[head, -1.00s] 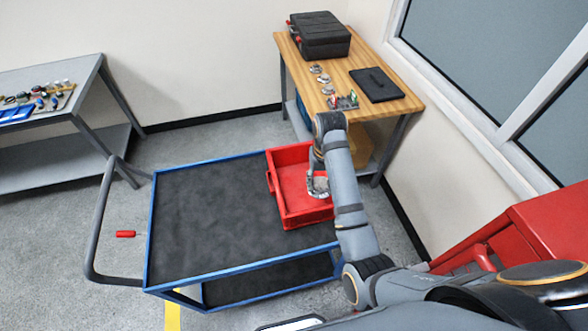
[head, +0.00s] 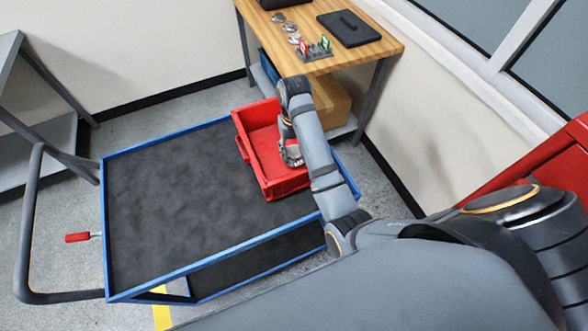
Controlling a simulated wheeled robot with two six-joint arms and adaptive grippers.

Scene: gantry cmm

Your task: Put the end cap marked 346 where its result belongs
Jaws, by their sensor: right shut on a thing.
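My right gripper (head: 291,158) is down inside the red bin (head: 285,189) on the cart, near its right side. It is shut on a silvery end cap, mostly hidden by the fingers; no number can be read on it. Several similar round metal end caps (head: 289,27) lie in a row on the wooden table, their markings too small to read. Beside them stands a small holder (head: 316,52) with red and green pieces. My left gripper is not in view.
The blue-framed cart (head: 165,200) has a clear dark top left of the bin. A black flat case (head: 349,29) lies on the wooden table (head: 378,46). A red cabinet (head: 540,165) is at right. A red-handled tool (head: 78,237) shows beyond the cart's left edge.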

